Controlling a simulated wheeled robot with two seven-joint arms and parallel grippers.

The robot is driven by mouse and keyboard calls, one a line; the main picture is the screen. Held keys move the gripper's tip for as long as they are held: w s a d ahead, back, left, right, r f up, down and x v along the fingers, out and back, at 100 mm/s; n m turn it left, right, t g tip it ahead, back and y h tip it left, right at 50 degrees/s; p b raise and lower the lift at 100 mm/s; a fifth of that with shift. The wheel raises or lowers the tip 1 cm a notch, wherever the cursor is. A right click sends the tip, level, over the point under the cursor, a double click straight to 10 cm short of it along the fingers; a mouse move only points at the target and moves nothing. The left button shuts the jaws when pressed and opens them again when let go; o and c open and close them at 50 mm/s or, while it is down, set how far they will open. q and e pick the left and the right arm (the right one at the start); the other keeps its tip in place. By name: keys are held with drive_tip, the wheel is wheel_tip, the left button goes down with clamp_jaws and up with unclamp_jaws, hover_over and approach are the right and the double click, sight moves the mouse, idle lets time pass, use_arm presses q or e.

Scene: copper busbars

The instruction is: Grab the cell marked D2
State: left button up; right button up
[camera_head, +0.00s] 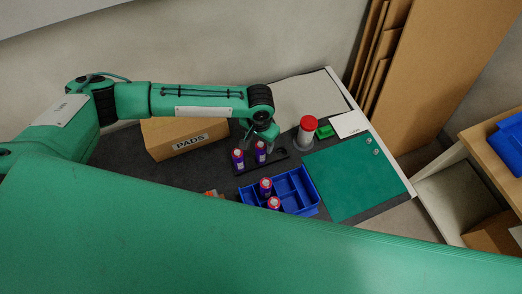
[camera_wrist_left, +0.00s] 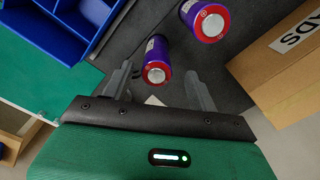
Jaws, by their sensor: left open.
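Two purple cells with red-ringed tops stand in a black rack (camera_head: 276,161) in the head view: a left cell (camera_head: 238,159) and a right cell (camera_head: 260,153). Labels are too small to read, so I cannot tell which is D2. My left gripper (camera_head: 262,136) is open, close above the right rack cell. In the left wrist view the open fingers (camera_wrist_left: 158,76) lie either side of that cell (camera_wrist_left: 157,56), not closed on it. The other rack cell (camera_wrist_left: 206,20) is beyond, toward the box. My right gripper is not in view.
A blue divided tray (camera_head: 300,194) holds two more cells (camera_head: 265,187). A cardboard box marked PADS (camera_head: 185,140) stands left of the rack. A red-capped bottle (camera_head: 307,132), a green block (camera_head: 325,131) and a green mat (camera_head: 350,180) are to the right.

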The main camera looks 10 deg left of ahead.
sight(261, 153)
use_arm(q)
drive_tip(key=shift+f, duration=0.25)
drive_tip(key=shift+d+f+p, duration=0.1)
drive_tip(key=shift+f+p, duration=0.25)
drive_tip(key=shift+p, duration=0.15)
wheel_tip(261, 153, down, 3)
drive_tip(key=shift+d+f+p, duration=0.1)
drive_tip(key=shift+f+p, duration=0.1)
drive_tip(key=shift+p, duration=0.35)
drive_tip(key=shift+f, duration=0.35)
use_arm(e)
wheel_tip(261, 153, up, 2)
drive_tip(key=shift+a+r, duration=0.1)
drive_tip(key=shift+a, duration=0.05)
use_arm(q)
drive_tip(key=shift+c, duration=0.5)
drive_tip(key=c, duration=1.1)
drive_tip(key=shift+c, duration=0.4)
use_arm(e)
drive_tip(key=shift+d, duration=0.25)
use_arm(q)
drive_tip(key=shift+r, duration=0.15)
